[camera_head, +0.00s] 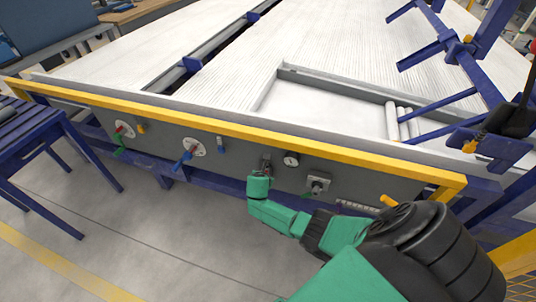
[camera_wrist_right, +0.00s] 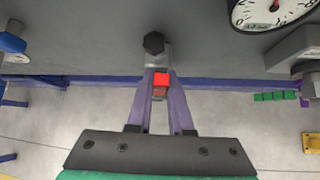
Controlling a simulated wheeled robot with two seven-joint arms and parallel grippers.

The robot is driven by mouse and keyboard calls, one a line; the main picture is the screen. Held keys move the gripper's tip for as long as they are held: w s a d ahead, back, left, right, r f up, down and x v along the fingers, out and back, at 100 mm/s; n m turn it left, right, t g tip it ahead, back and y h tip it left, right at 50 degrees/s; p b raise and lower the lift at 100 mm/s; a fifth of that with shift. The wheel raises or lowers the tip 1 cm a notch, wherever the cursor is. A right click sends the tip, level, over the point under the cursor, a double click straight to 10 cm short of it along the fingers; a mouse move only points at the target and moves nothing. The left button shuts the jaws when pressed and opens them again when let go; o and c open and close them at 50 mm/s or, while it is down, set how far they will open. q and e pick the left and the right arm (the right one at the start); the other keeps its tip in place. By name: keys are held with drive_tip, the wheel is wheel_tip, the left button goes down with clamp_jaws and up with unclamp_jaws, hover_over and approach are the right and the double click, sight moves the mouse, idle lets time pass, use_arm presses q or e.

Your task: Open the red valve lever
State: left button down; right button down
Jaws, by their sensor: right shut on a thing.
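The red valve lever (camera_wrist_right: 161,79) sits between the two fingers of my right gripper (camera_wrist_right: 160,88) in the right wrist view. It hangs down below a dark hex bolt (camera_wrist_right: 153,43) on the grey panel. The fingers are shut on it, and only its red end face and a bit of its side show. In the head view my right gripper (camera_head: 264,177) is at the front panel, just left of the gauge, and it hides the lever there. My left gripper is in neither view.
A round gauge (camera_head: 291,159) and a green-handled valve (camera_head: 318,185) are right of my gripper. A blue lever (camera_head: 185,158) and a red knob (camera_head: 120,130) are farther left on the grey panel (camera_head: 235,155). A yellow rail (camera_head: 220,123) runs above. The floor in front is clear.

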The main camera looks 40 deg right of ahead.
drive_tip(key=shift+w+a+n+g+h, duration=0.25)
drive_tip(key=shift+w+n+g+h, duration=0.2)
drive_tip(key=shift+g, duration=0.25)
drive_tip(key=shift+s, duration=0.1)
drive_tip(key=c, duration=0.8)
unclamp_jaws()
drive_tip(key=p+v, duration=0.7)
drive_tip(key=v, duration=0.7)
drive_tip(key=shift+a+r, duration=0.2)
drive_tip(key=shift+a, duration=0.05)
